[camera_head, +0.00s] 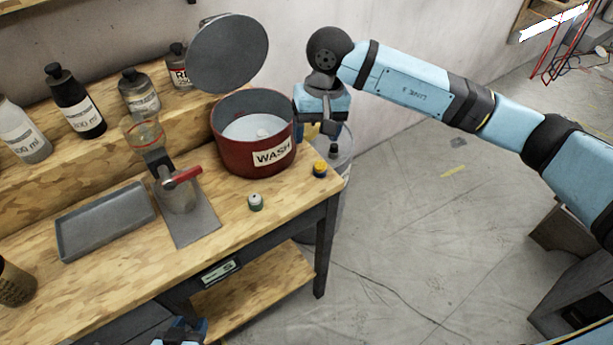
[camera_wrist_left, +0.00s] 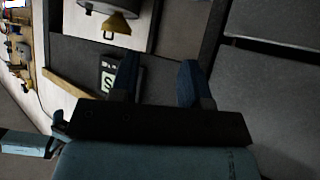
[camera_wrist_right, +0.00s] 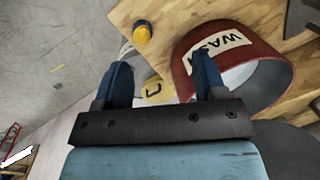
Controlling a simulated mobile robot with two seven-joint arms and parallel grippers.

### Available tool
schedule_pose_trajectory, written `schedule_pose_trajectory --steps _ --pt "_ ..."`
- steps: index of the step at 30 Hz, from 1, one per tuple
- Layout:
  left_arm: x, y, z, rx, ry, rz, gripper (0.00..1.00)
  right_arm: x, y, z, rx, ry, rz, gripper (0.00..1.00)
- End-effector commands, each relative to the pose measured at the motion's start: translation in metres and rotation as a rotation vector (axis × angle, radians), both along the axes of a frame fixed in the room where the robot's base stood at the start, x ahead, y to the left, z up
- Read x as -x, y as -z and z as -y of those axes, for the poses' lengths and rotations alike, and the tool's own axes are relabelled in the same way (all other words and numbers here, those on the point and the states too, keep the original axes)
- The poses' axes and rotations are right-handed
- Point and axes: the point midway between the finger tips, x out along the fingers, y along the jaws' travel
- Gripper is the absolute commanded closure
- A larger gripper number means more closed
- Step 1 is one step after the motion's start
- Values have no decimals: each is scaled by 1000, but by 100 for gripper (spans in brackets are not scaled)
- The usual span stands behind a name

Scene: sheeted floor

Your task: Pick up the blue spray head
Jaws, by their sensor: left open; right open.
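I cannot make out a blue spray head in any view. The red WASH pot (camera_head: 228,148) stands on the bench with a pale liquid and a small white item inside. My right gripper (camera_head: 322,130) is open and empty beside the pot's right side, pointing down past the bench edge. In the right wrist view, the pot (camera_wrist_right: 262,85) is right of the open fingers (camera_wrist_right: 160,75). My left gripper (camera_head: 182,328) is low at the bench front, mostly cut off by the frame. In the left wrist view, its fingers (camera_wrist_left: 157,72) are apart and empty, near a labelled drawer front (camera_wrist_left: 107,75).
A yellow-topped cap (camera_head: 320,168) and a green-and-white cap (camera_head: 255,202) sit on the bench. A round grey lid (camera_head: 228,52) is raised above the pot.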

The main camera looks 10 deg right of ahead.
Motion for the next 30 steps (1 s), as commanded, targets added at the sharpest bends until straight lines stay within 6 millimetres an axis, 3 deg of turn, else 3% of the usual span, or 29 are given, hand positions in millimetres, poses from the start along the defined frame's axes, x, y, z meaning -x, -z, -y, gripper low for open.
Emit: schedule_pose_trajectory --steps 3,7,16,26,30 --pt "0 5 0 2 0 1 57 -14 -7 21 110 -48 58 35" --pt "-1 3 0 2 0 2 57 -17 -1 27 141 -63 69 35" --pt "-2 -4 0 -1 0 9 57 -16 56 26 137 -62 66 35" --pt "-1 -6 -1 -4 1 10 57 -15 85 24 136 -61 66 35" --pt "-2 -13 -2 -8 3 18 57 -14 107 21 134 -61 64 35"
